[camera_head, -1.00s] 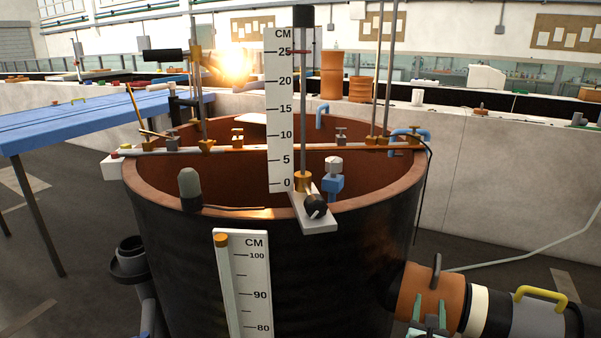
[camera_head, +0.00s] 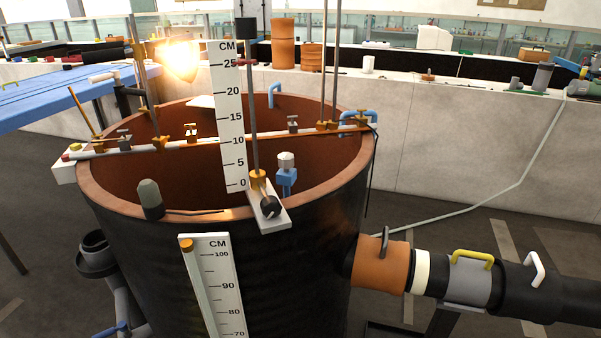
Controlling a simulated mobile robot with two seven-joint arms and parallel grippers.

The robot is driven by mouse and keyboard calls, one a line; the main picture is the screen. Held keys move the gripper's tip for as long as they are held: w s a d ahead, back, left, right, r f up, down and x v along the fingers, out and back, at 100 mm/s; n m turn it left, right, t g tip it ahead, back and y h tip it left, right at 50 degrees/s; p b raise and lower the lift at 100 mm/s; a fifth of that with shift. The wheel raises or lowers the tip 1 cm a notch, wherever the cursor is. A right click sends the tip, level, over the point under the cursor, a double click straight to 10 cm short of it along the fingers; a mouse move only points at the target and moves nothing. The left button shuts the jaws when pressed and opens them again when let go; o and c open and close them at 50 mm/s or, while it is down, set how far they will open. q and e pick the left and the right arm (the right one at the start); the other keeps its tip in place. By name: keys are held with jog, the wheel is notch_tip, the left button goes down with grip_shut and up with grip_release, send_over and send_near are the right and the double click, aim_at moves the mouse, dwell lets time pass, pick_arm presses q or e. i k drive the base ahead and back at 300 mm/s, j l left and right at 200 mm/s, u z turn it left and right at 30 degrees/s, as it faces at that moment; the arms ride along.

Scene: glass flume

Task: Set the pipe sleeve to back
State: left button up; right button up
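A horizontal pipe leaves the lower right side of the big dark tank (camera_head: 290,265). Along it, from the tank outward, are an orange section (camera_head: 378,266) with a dark upright handle (camera_head: 385,241), a cream ring (camera_head: 421,272), a grey sleeve (camera_head: 466,284) with a yellow handle (camera_head: 472,258), and a black section (camera_head: 520,287) with a white handle (camera_head: 535,268). No label shows which is the pipe sleeve; the grey banded piece looks most like one. The cream ring and a short black stretch lie between the orange section and the grey sleeve. Neither gripper is in view.
A white scale (camera_head: 228,120) and a rod stand on the tank's rim, and a bar (camera_head: 225,138) with fittings crosses it. A blue table (camera_head: 40,95) is at the left. A pale wall (camera_head: 450,140) runs behind. Floor right of the tank is open.

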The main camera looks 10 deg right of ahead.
aim_at(535, 294)
jog(key=z, duration=1.95)
